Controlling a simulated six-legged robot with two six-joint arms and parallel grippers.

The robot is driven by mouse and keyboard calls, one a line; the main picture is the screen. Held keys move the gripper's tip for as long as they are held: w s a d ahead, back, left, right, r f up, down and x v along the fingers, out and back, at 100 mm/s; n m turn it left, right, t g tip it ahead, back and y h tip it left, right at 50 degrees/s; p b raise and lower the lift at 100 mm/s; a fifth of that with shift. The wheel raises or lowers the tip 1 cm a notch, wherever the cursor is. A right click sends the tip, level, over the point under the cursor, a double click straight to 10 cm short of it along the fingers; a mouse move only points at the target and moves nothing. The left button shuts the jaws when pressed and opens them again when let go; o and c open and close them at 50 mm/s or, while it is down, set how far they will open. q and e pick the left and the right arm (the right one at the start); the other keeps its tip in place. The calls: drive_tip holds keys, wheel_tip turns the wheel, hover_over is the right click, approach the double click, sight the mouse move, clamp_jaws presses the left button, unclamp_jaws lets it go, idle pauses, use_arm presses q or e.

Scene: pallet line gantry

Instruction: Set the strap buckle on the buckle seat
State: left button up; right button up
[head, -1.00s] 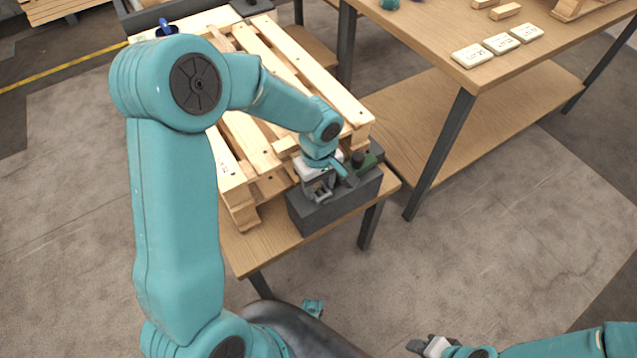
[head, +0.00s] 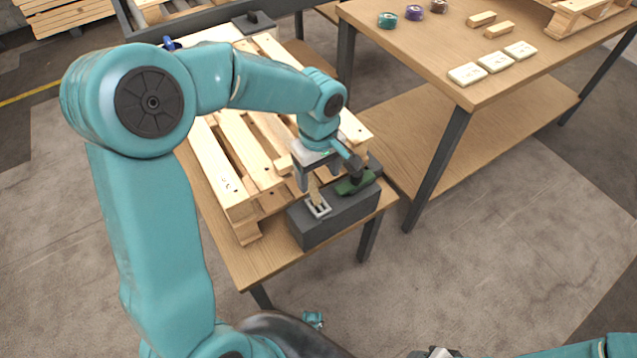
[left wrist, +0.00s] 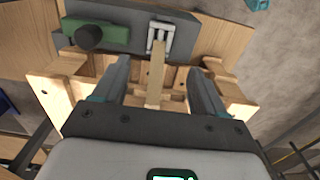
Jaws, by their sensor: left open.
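The strap buckle (head: 319,208) is a light metal frame on top of a dark grey block (head: 325,228) at the pallet's near corner. A tan strap (left wrist: 156,72) runs from it toward the pallet. The buckle (left wrist: 160,38) also shows on the block in the left wrist view. I cannot make out a separate buckle seat under it. My left gripper (head: 328,182) is open above the buckle and strap. In the left wrist view its fingers (left wrist: 158,68) stand apart either side of the strap, touching neither. My right gripper (head: 436,353) is cut off by the bottom edge.
A green part with a black knob (head: 355,182) sits on the block beside the buckle. A wooden pallet (head: 235,160) lies behind on a low table. A taller bench (head: 450,50) at right holds tape rolls, wooden blocks and white labelled pieces.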

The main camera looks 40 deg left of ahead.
use_arm(q)
drive_tip(key=s+d+f+m+h, duration=0.35)
drive_tip(key=d+f+m, duration=0.25)
drive_tip(key=d+f, duration=0.5)
drive_tip(key=s+d+f+m, duration=0.3)
drive_tip(key=s+f+m, duration=0.2)
drive_tip(key=s+f, duration=0.6)
wheel_tip(320, 180, down, 2)
drive_tip(key=shift+s+d+f+m, duration=0.1)
drive_tip(key=shift+s+d+m, duration=0.05)
drive_tip(key=shift+d+m, duration=0.2)
drive_tip(key=shift+h, duration=0.25)
wheel_tip(320, 180, up, 14)
drive_tip(key=p, duration=1.4)
drive_tip(key=shift+f, duration=0.1)
